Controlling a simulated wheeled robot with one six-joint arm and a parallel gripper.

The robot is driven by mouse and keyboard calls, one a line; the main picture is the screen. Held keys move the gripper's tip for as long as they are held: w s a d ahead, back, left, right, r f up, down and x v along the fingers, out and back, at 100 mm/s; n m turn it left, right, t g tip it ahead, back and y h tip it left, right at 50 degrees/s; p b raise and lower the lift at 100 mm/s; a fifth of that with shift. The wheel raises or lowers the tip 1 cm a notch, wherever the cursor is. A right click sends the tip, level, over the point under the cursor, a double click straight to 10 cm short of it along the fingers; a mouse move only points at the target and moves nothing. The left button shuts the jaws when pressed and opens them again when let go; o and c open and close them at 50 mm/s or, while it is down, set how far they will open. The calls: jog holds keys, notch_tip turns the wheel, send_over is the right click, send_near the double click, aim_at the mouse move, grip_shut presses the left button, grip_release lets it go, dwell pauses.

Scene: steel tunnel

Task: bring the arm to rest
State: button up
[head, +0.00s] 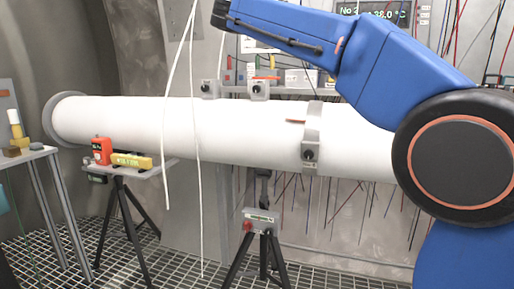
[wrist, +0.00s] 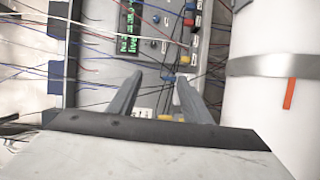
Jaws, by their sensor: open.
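My gripper (wrist: 160,82) shows in the wrist view with its two grey fingers apart and nothing between them. Behind the fingers is a panel (wrist: 211,45) with a green-lit display, knobs and wires. In the head view my blue arm reaches from the right edge up and to the left, above the white pipe. My gripper is not visible in the head view, as the arm runs out of the top of the picture.
A long white pipe (head: 235,125) with clamps crosses the head view; it also shows in the wrist view (wrist: 285,130). A tripod table (head: 150,171) holds an orange device (head: 102,151) and a yellow one (head: 131,161). White cables (head: 194,130) hang before the pipe. The floor is grating.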

jog(key=s+d+f+m+g+y, duration=0.1)
jog(key=s+d+f+g+y, duration=0.1)
jog(key=s+d+f, duration=0.55)
jog(key=s+d+f+g+y, duration=0.1)
jog(key=s+d+f, duration=0.25)
jog(key=f, duration=0.65)
jog(key=s+d+f+m+g+y, duration=0.1)
jog(key=s+d+f+g+y, duration=0.1)
jog(key=s+d+f, duration=0.45)
jog(key=s+f+m+g+y, duration=0.1)
jog(key=s+f+m+y, duration=0.1)
jog(key=s+f, duration=0.6)
jog(key=s+f+m+g+y, duration=0.1)
jog(key=s+f+m+y, duration=0.1)
jog(key=s+f, duration=0.7)
jog(key=s+f+m+g+y, duration=0.1)
jog(key=s+f+m+y, duration=0.1)
jog(key=s+f, duration=0.7)
notch_tip(320, 180, down, 9)
jog(key=shift+d+r+m+g, duration=0.1)
jog(key=shift+d+m+g, duration=0.2)
jog(key=shift+m, duration=0.5)
